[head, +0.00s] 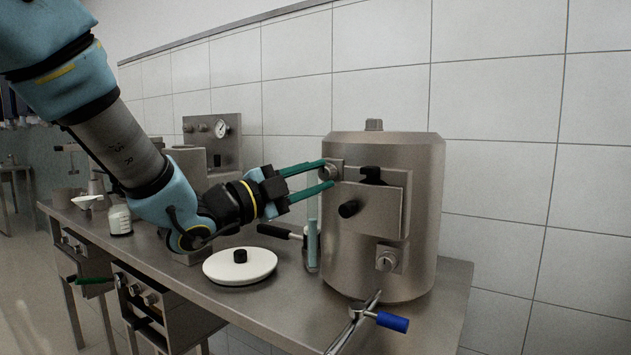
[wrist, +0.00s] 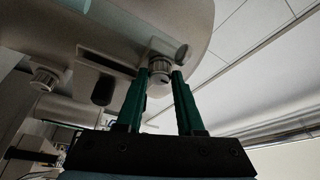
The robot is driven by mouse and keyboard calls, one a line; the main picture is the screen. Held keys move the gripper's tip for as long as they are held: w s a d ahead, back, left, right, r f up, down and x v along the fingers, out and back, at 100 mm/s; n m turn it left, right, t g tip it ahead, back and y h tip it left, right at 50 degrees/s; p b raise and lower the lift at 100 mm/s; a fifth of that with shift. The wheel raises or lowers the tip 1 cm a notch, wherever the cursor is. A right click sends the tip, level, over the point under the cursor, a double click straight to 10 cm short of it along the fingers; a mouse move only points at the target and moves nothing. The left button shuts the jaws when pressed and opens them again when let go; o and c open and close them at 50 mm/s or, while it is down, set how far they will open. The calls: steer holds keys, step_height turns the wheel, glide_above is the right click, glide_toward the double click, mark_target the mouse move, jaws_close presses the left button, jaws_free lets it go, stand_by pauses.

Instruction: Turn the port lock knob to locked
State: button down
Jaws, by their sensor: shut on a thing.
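The steel disc separator (head: 375,270) stands upright on the bench at right. A small round ridged knob (head: 330,172) sits on a square plate at its upper left, beside the hatch. My gripper (head: 327,174) reaches it from the left, with its green fingers shut on either side of the knob. The wrist view shows the same knob (wrist: 160,68) between the fingertips (wrist: 163,74). A similar knob (head: 386,261) sits lower on the front and also shows in the wrist view (wrist: 43,79). No labels are readable, and the held knob's lock position cannot be told.
The hatch panel (head: 370,210) has a black knob (head: 348,209) just below my fingers. A white lid (head: 240,266) lies on the bench (head: 450,290) under my arm. A blue-handled valve (head: 392,322) is at the front. A tiled wall (head: 500,140) stands behind.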

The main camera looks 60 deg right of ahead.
steer(key=c, duration=0.5)
jaws_free()
steer(key=b+v, duration=0.3)
steer(key=v, duration=0.7)
steer(key=shift+w+a+f, duration=0.1)
steer(key=shift+a, duration=0.25)
